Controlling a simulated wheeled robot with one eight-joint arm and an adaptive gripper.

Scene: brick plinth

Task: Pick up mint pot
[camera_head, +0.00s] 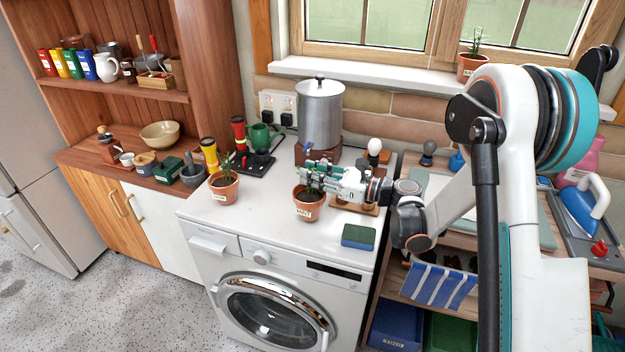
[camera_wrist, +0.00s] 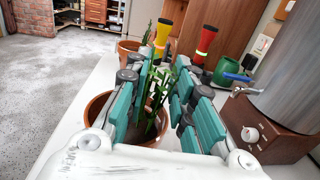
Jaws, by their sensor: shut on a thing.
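The mint pot (camera_head: 307,208) is a small terracotta pot with a white label and green leaves, at the front of the washing machine's top. It also shows in the wrist view (camera_wrist: 97,108), below my fingers, with its leaves between them. The exact contact is hidden by the fingers. The pot is upright; I cannot tell whether its base touches the top.
Another potted plant (camera_head: 223,187) stands to the left. A large metal urn (camera_head: 320,112) on a brown base stands behind, with a green watering can (camera_head: 260,137) beside it. A blue-green sponge (camera_head: 358,236) lies to the front right. The front left of the top is clear.

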